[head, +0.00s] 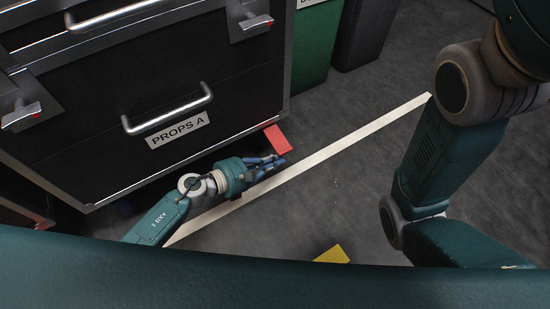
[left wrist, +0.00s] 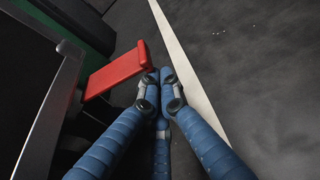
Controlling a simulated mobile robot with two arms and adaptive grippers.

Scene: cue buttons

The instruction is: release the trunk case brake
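The black trunk case (head: 235,103), labelled PROPS A, stands at the upper left of the head view. A red brake pedal (head: 277,139) sticks out low at its right front corner. In the left wrist view the red pedal (left wrist: 117,70) lies just left of my fingertips, its end close to them; I cannot tell if they touch. My left gripper (head: 282,160) is low near the floor, just in front of the pedal. Its blue fingers (left wrist: 160,76) are drawn together at the tips, with nothing seen between them. My right gripper is out of view; only my right arm shows.
A green bin (head: 316,45) and a dark bin (head: 364,35) stand right of the case. A white line (head: 325,152) crosses the grey floor. A yellow piece (head: 332,255) shows at the bottom. The floor right of the line is mostly clear.

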